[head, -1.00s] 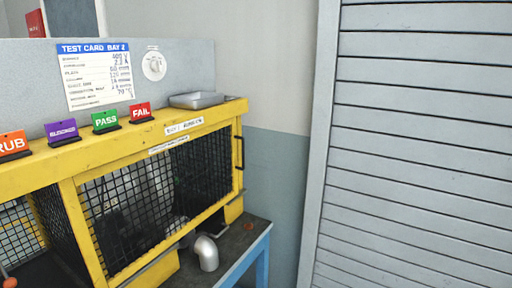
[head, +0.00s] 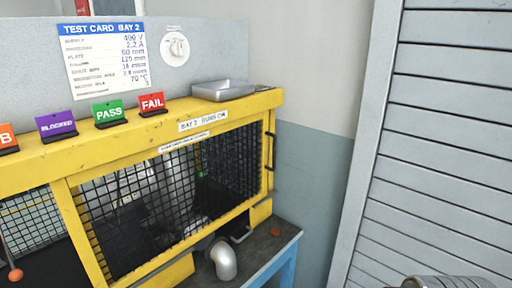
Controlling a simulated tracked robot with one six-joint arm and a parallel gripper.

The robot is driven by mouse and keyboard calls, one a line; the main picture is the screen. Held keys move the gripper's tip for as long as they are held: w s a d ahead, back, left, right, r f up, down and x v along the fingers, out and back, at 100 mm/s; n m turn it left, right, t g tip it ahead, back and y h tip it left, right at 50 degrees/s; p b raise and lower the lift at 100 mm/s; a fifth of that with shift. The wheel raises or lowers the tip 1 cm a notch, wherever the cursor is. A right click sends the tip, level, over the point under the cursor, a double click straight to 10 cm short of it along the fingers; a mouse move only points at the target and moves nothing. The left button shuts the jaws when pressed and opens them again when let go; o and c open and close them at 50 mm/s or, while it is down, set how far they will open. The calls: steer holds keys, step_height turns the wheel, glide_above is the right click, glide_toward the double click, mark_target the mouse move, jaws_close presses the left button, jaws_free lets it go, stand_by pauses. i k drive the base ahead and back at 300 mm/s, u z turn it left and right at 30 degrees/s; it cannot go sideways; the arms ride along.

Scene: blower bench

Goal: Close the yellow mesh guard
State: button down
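The yellow mesh guard (head: 72,226) is a yellow-framed front panel with black wire mesh on the bench enclosure, seen at left centre in the head view. Its lower rail runs slanting up to the right, and dark parts show dimly through the mesh. A black bar handle (head: 270,152) is on the yellow frame at the right end. I cannot tell from this angle how far the guard stands from its closed position. My gripper is not in view.
A grey metal tray (head: 222,91) and PASS (head: 109,114) and FAIL (head: 152,104) signs stand on the yellow top. A silver pipe elbow (head: 224,261) stands on the dark bench (head: 262,248). A slatted shutter (head: 445,140) is at right. Grey ribbed metal (head: 440,282) shows at the bottom edge.

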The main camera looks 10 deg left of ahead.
mark_target(60, 189)
steer(key=u, duration=0.65)
steer(key=i, duration=0.9)
steer(key=u, duration=0.55)
